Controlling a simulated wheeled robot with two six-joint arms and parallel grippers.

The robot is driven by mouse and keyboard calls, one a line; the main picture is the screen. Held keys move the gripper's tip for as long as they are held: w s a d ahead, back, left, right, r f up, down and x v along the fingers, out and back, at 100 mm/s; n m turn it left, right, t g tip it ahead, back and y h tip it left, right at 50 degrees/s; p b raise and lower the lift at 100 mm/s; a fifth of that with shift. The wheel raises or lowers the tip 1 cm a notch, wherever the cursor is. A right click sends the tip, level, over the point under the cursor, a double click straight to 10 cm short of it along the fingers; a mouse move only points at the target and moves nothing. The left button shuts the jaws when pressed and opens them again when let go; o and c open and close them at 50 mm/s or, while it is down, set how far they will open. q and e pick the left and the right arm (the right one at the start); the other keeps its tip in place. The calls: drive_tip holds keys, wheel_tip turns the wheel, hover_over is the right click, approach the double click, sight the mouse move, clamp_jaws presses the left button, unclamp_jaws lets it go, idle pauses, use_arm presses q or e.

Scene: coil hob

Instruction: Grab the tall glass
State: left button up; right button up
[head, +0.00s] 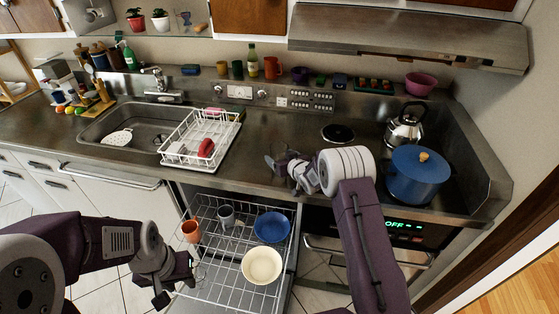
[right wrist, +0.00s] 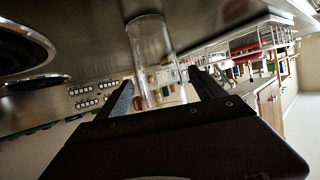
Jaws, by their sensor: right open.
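The tall clear glass (right wrist: 152,48) shows in the right wrist view, tilted by the camera angle, with its base or rim end near the top middle. My right gripper (right wrist: 162,80) is open, with one finger on each side of the glass; I cannot tell whether either touches it. In the head view my right gripper (head: 281,166) is low over the counter, right of the dish rack, and the glass is hard to make out there. My left gripper (head: 178,281) looks open and empty beside the pulled-out dishwasher rack.
A white dish rack (head: 190,157) stands left of my right gripper. A blue pot (head: 415,178) and a kettle (head: 404,128) are on the right. The lower rack (head: 205,276) holds a blue bowl (head: 272,227), a cream bowl (head: 262,265) and cups.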

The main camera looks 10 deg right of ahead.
drive_tip(key=x, duration=0.2)
drive_tip(key=shift+w+a+f, duration=0.1)
drive_tip(key=shift+w+f, duration=0.05)
drive_tip(key=shift+w, duration=0.05)
drive_tip(key=shift+s, duration=0.1)
drive_tip(key=shift+c, duration=0.3)
drive_tip(key=c, duration=1.6)
drive_tip(key=shift+c, duration=0.2)
wheel_tip(320, 180, up, 18)
drive_tip(key=p, duration=0.2)
drive_tip(key=shift+p, duration=0.4)
